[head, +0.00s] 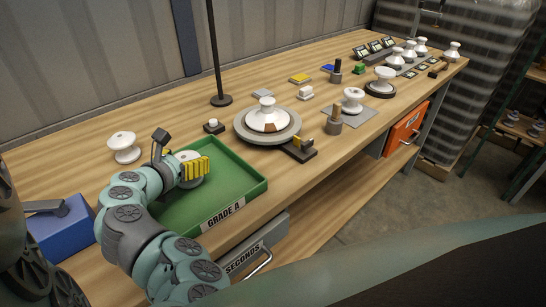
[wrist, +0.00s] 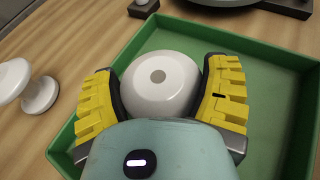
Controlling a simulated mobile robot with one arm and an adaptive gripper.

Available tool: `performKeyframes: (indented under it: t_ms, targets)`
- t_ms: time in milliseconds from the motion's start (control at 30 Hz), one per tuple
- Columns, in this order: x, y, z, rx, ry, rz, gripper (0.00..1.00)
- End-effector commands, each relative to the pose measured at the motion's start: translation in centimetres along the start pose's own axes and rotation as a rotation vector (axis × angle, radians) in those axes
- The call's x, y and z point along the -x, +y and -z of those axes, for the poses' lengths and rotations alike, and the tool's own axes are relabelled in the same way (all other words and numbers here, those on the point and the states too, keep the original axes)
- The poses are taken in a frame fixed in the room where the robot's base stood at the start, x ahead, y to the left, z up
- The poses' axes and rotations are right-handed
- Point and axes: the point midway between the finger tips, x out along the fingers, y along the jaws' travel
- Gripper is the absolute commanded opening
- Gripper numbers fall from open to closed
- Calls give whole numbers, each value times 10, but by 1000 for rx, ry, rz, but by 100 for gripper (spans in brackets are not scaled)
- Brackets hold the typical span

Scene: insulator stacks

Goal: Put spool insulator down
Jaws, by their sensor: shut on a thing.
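A white spool insulator (wrist: 160,84) is between the yellow fingers of my gripper (wrist: 163,92) in the wrist view. The fingers press on it from both sides. In the head view my gripper (head: 190,169) and the held spool insulator (head: 187,156) are over the left part of the green tray (head: 262,184) marked GRADE A. The gripper hides the spool's lower part, so I cannot tell whether it touches the tray floor. The right part of the tray is empty.
Another white spool (head: 124,147) stands left of the tray. A round turntable (head: 267,124) with a white insulator is behind the tray. A blue box (head: 62,228) is at the left. More insulators stand toward the far right end of the bench. A black pole (head: 215,55) rises behind.

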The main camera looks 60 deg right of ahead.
Motion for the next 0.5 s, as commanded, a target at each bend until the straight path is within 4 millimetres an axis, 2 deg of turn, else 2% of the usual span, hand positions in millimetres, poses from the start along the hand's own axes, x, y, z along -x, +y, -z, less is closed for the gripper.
performKeyframes:
  t_ms: [333, 367, 500]
  targets:
    - [-1, -1, 0, -1, -3, 2, 33]
    - [-1, -1, 1, -1, -1, 2, 81]
    - [-1, 0, 1, -1, -1, 0, 96]
